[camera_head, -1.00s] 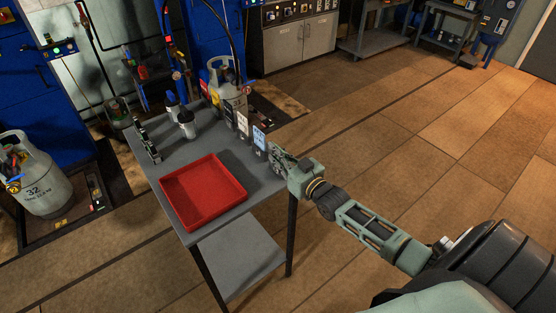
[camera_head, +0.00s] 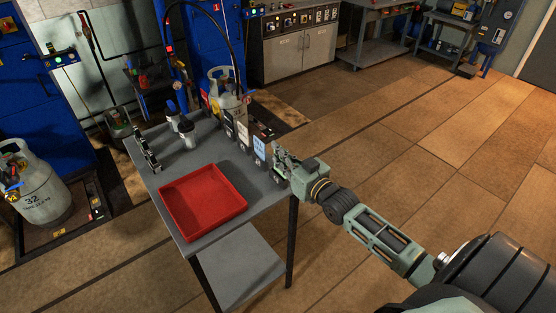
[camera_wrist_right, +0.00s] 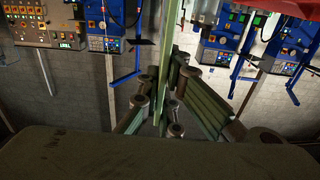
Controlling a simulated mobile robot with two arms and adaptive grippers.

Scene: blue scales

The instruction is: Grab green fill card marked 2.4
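My right gripper (camera_head: 280,160) is at the table's right edge, at the near end of a row of upright cards. In the right wrist view its fingers (camera_wrist_right: 168,72) have come close together on both sides of a thin upright green strip. The strip looks like a green card (camera_wrist_right: 165,40) seen edge-on, pinched between them. Its marking cannot be read. Beside the gripper in the row stand a blue-and-white card (camera_head: 260,147), a white card (camera_head: 243,134) and a dark card (camera_head: 229,122). My left gripper is out of view.
A gas cylinder (camera_head: 227,90) stands behind the table, another (camera_head: 38,190) at left. The floor to the right is open.

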